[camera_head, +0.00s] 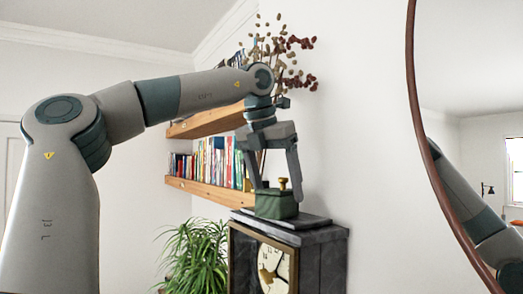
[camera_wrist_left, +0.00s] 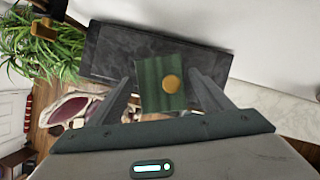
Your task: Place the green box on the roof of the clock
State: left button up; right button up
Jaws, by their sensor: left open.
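The green box (camera_head: 277,204) has a brass knob on top and sits on the dark stone roof (camera_head: 283,227) of the clock (camera_head: 276,262). In the left wrist view the green box (camera_wrist_left: 152,89) lies between my two fingers, with the roof (camera_wrist_left: 112,54) beneath and beyond it. My left gripper (camera_head: 275,185) points down from above, its fingers open on either side of the box. Whether a finger touches the box, I cannot tell. The clock's pale face shows at the front. My right gripper is not in view.
Wooden shelves with books (camera_head: 212,162) hang on the wall behind my left arm. A green plant (camera_head: 195,255) stands left of the clock. A round wood-framed mirror (camera_head: 415,100) is at the right, and dried branches (camera_head: 285,60) rise behind my left wrist.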

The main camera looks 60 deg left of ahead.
pick_arm(q)
jog(key=b+v, duration=0.1)
jog(key=v, duration=1)
